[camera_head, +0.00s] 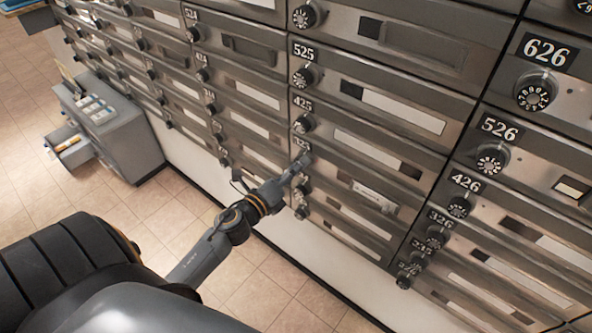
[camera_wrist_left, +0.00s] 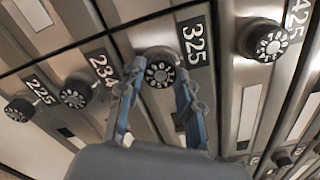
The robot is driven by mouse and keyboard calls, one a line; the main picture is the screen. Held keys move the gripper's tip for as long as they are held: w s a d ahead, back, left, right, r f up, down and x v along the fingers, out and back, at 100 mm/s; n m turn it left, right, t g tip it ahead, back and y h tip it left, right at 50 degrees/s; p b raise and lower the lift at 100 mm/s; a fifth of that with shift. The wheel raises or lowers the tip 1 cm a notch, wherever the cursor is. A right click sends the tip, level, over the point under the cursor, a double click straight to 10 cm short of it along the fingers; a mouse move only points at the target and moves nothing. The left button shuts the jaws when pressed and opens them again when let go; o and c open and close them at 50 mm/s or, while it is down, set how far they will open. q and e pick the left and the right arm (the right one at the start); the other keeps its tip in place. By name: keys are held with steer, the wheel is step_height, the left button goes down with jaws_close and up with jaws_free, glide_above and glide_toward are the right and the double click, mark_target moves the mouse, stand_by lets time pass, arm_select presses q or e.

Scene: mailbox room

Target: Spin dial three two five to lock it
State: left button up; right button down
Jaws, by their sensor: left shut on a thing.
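The 325 dial (camera_wrist_left: 160,71) is a round black knob with white numerals on a metal mailbox door, beside its 325 label (camera_wrist_left: 195,42). My left gripper (camera_wrist_left: 156,88) has one finger on each side of this dial and is shut on it. In the head view the left gripper (camera_head: 299,166) reaches the locker wall just below the 325 label (camera_head: 301,145) and mostly hides the dial. Which number the dial points to is too small to tell. My right gripper is not in view.
Neighbouring dials stand close by: the 425 dial (camera_wrist_left: 266,40) to the right, and the 234 dial (camera_wrist_left: 76,92) and 225 dial (camera_wrist_left: 20,107) to the left in the wrist view. A grey cabinet (camera_head: 125,140) stands at the left. The tiled floor (camera_head: 185,212) near it is clear.

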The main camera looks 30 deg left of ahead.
arm_select(q)
steer(key=m+b, duration=0.2)
steer(key=m, duration=1)
steer(key=shift+f, duration=0.1)
steer(key=shift+m, duration=0.3)
stand_by(0.3)
steer(key=o, duration=1.2)
steer(key=shift+a, duration=0.1)
steer(key=shift+c, duration=0.2)
steer(key=shift+s, duration=0.1)
steer(key=s, duration=1.2)
steer(key=shift+a, duration=0.45)
steer(key=shift+w, duration=0.1)
